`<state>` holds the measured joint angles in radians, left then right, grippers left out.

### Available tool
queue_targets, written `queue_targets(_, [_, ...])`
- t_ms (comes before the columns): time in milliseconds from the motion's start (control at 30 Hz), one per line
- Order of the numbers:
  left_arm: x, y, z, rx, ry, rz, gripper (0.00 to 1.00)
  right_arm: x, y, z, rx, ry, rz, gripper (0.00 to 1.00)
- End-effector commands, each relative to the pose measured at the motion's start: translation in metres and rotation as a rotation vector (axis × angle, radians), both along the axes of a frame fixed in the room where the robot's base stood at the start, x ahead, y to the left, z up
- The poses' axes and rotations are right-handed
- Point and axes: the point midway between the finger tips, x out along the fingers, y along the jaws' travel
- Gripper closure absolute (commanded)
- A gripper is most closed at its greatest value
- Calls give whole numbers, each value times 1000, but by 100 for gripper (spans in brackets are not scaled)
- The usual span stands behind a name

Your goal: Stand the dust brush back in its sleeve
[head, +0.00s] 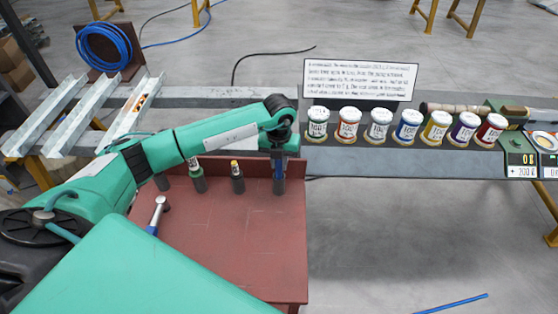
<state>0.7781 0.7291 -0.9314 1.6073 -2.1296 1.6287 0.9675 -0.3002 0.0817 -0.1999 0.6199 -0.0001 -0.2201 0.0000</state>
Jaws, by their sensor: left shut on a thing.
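My left gripper (278,150) points down over the back right corner of the red bench and is shut on the dust brush (278,168). Only a short blue part of the brush shows below the fingers. A dark sleeve (279,187) stands directly below, and the brush's lower end appears to be at or inside its mouth; how deep I cannot tell. The rest of the brush is hidden by the gripper and sleeve. My right gripper is not in view.
Two dark sleeves with tools, one left (198,184) and one nearer (238,184), stand on the red bench (230,240). Another sleeve (161,182) is partly behind my arm. A blue-handled tool (157,214) lies at left. Several lidded jars (380,125) line the grey shelf.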

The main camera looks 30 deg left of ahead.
Motion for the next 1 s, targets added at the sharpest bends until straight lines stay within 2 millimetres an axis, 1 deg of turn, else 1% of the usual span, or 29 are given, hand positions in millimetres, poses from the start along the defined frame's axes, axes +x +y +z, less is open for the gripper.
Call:
queue_targets(33, [0,0,-4,0,0,0,100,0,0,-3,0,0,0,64])
queue_targets(100, [0,0,-5,0,0,0,100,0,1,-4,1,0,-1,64])
queue_targets(433, [0,0,-5,0,0,0,100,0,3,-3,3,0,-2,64])
queue_targets(467, [0,0,-5,0,0,0,76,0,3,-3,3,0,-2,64])
queue_targets(500, [0,0,-5,0,0,0,68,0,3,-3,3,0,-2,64])
queue_targets(567, [0,0,-5,0,0,0,56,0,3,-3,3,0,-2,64])
queue_targets(600, [0,0,-5,0,0,0,55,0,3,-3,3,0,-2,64])
queue_targets(867, [0,0,-4,0,0,0,55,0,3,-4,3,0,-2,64])
queue_targets(967, [1,0,1,-1,-1,0,55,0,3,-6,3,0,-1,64])
queue_targets(1000, [1,0,6,-1,-2,0,55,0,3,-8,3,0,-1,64])
